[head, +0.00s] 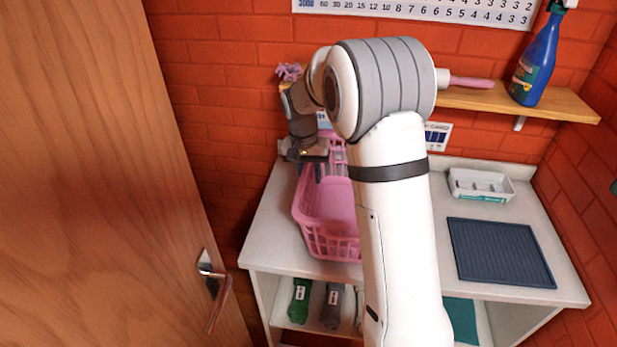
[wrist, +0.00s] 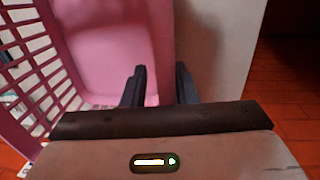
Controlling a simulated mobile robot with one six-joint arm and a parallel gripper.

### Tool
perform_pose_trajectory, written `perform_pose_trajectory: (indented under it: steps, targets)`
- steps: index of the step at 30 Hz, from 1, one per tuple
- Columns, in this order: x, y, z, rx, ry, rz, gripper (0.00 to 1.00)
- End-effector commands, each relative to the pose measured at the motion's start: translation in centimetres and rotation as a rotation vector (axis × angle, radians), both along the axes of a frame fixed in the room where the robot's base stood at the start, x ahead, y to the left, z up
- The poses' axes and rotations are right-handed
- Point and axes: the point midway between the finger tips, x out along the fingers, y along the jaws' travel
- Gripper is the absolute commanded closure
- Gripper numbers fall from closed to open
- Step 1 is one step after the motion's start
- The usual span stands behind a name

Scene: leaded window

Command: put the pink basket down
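The pink basket (head: 316,222) stands upright on the left part of the white counter, as far as the head view shows. Its smooth pink inside and slatted wall (wrist: 28,62) fill the left of the wrist view. My gripper (head: 319,172) points down at the basket's back left side. In the wrist view its two dark fingers (wrist: 163,88) stand apart, with the basket's edge and pale counter between them. I see no finger pressed on the basket. My arm hides the basket's right side, and exact contact under it with the counter is hidden.
A dark ribbed mat (head: 500,252) and a white tray (head: 480,185) lie on the counter's right. A wooden shelf (head: 470,97) above holds a blue spray bottle (head: 537,58). A wooden door (head: 110,180) stands close at left. Green and grey items sit below the counter.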

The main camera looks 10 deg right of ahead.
Motion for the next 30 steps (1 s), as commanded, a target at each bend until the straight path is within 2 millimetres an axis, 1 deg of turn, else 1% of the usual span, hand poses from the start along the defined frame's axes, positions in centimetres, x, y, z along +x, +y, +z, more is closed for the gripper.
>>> perform_pose_trajectory:
  steps: [9, 12, 15, 20, 23, 25, 26, 27, 29, 30]
  targets:
    - [0.3, 0.8, 6.7, 0.001, -0.006, 0.001, 0.74]
    - [0.4, 1.0, 8.5, 0.001, -0.003, 0.0, 0.74]
    - [0.4, 1.1, 9.8, 0.001, -0.003, 0.0, 0.74]
    - [0.0, 1.0, 11.1, 0.003, -0.005, 0.002, 0.74]
    - [-1.6, 0.4, 12.1, 0.012, -0.02, 0.021, 0.74]
    - [-3.6, -0.3, 13.0, 0.023, -0.039, 0.043, 0.74]
    - [-4.6, -0.7, 13.3, 0.028, -0.05, 0.053, 0.74]
    - [-6.2, -1.1, 13.8, 0.036, -0.064, 0.071, 0.74]
    - [-8.6, -1.8, 14.3, 0.048, -0.088, 0.098, 0.74]
    - [-10.3, -2.3, 14.5, 0.053, -0.102, 0.115, 0.74]
